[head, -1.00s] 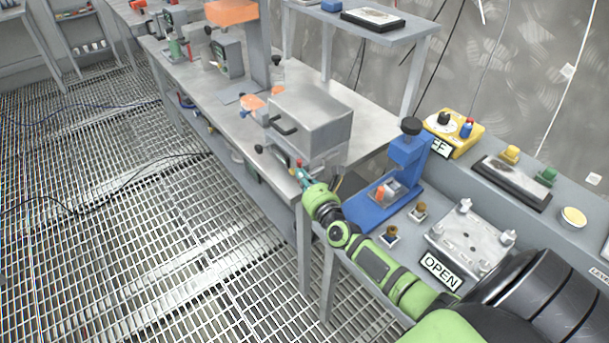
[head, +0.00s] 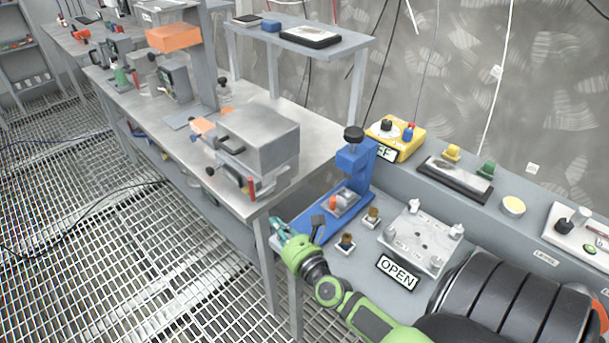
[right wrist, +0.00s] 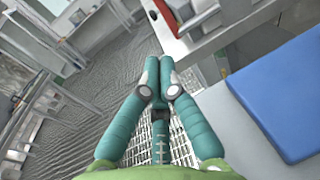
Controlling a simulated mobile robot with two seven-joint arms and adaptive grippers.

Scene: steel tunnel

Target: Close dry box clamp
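The grey dry box (head: 262,138) stands on the near end of the steel table, its lid down as far as I can see. A red-handled part, seemingly its clamp (head: 251,187), stands upright at the box's near side; whether it is latched I cannot tell. A red part also shows at the top of the right wrist view (right wrist: 166,16). My right gripper (head: 276,227) is beside the table's near corner, below and right of the red part and apart from it. In the right wrist view its teal fingers (right wrist: 160,66) are together with nothing between them. My left gripper is out of view.
A blue press (head: 350,180) stands on the bench right of my gripper; its blue base fills the right of the wrist view (right wrist: 285,95). A metal plate (head: 422,238) and OPEN sign (head: 397,272) are nearby.

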